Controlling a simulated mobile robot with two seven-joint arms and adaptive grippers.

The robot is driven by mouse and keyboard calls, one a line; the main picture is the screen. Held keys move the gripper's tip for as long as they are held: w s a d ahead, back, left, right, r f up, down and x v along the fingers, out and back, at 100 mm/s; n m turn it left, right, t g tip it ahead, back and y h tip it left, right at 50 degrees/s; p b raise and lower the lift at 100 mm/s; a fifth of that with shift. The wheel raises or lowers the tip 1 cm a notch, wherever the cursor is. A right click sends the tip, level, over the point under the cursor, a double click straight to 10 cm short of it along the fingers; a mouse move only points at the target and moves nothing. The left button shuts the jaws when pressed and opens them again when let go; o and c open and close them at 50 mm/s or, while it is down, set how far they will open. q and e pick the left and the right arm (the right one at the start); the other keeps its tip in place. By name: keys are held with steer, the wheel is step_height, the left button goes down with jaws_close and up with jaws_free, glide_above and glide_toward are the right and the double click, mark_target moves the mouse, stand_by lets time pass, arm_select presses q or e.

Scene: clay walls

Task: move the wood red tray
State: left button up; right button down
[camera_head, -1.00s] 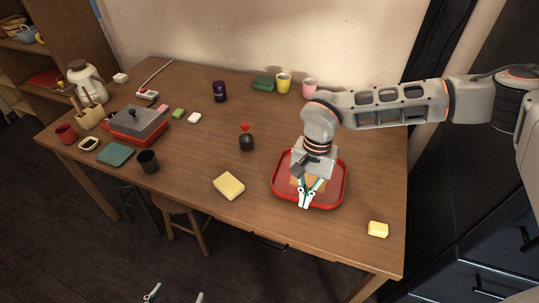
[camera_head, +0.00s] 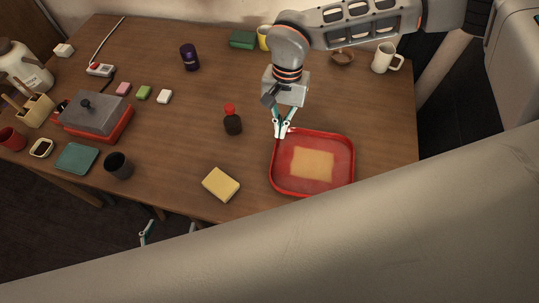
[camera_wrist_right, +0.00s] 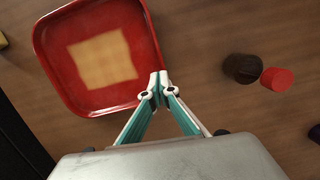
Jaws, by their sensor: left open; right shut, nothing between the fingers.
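The red tray (camera_head: 345,183) with a pale wood-coloured square in its middle lies on the table at the centre right in the head view. It also shows in the right wrist view (camera_wrist_right: 136,60) at the upper left. My right gripper (camera_head: 280,134) is shut and empty, just beyond the tray's far left corner in the head view. In the right wrist view its fingertips (camera_wrist_right: 158,80) meet beside the tray's edge; I cannot tell whether they touch it. My left gripper (camera_head: 168,234) is open below the table's front edge, partly hidden by a large pale shape.
A dark bottle with a red cap (camera_head: 232,122) stands left of my right gripper. A yellow block (camera_head: 221,184) lies left of the tray. A white mug (camera_head: 386,58) and brown bowl (camera_head: 343,58) stand behind. A large pale shape covers the lower right.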

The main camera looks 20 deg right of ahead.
mark_target(271, 169)
steer(key=s+a, duration=0.1)
steer(key=s, duration=0.1)
steer(key=s+a, duration=0.2)
steer(key=s, duration=0.1)
steer(key=s+a+p, duration=0.1)
steer(key=s+a, duration=0.1)
steer(key=s, duration=0.1)
steer(key=shift+a, duration=0.15)
steer(key=shift+s+f, duration=0.15)
steer(key=shift+f, duration=0.65)
arm_select(q)
steer(key=shift+w+r, duration=0.35)
steer(key=shift+r, duration=0.5)
